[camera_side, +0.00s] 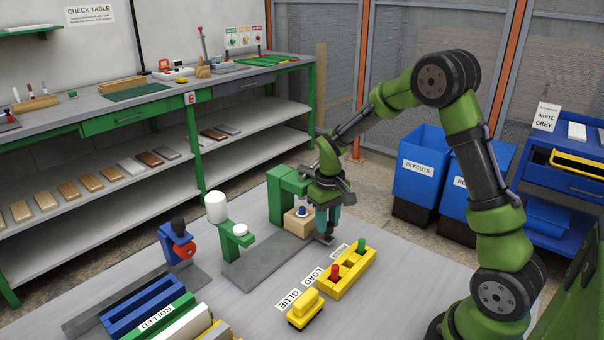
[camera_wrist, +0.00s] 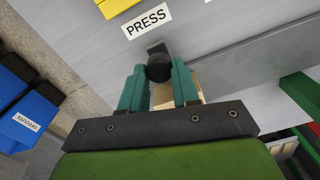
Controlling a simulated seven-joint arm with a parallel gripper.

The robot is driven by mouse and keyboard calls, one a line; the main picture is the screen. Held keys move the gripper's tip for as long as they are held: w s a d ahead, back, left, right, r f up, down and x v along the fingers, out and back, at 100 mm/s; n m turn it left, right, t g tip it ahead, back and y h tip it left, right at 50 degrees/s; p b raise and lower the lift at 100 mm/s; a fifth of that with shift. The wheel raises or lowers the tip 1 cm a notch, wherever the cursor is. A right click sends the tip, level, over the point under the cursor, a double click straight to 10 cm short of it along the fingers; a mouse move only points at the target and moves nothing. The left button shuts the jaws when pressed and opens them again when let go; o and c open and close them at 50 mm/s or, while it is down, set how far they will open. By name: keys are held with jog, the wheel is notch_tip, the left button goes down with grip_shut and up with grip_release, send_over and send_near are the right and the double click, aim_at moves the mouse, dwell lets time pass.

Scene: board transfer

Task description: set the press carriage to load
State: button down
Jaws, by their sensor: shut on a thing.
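The green press (camera_side: 284,190) stands on a grey base plate (camera_side: 262,255). A pale wooden block (camera_side: 298,222) sits under its head, with a small blue and white part above it. My gripper (camera_side: 327,232) points down at the right of the block. In the wrist view, its teal fingers (camera_wrist: 160,85) are shut on a round black knob (camera_wrist: 159,67). The knob is at the end of the plate nearest the PRESS label (camera_wrist: 146,22). The block (camera_wrist: 200,88) shows partly behind the fingers. The LOAD label (camera_side: 314,278) lies left of the PRESS label in the side view. The carriage itself is mostly hidden.
A yellow block (camera_side: 305,311) lies by the GLUE label (camera_side: 289,299). A green stand (camera_side: 235,240) with a white bottle is left of the press. Blue bins (camera_side: 424,165) stand behind.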

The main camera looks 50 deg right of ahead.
jog(key=a, duration=1.1)
jog(key=c, duration=0.8)
grip_release()
notch_tip(320, 180, up, 17)
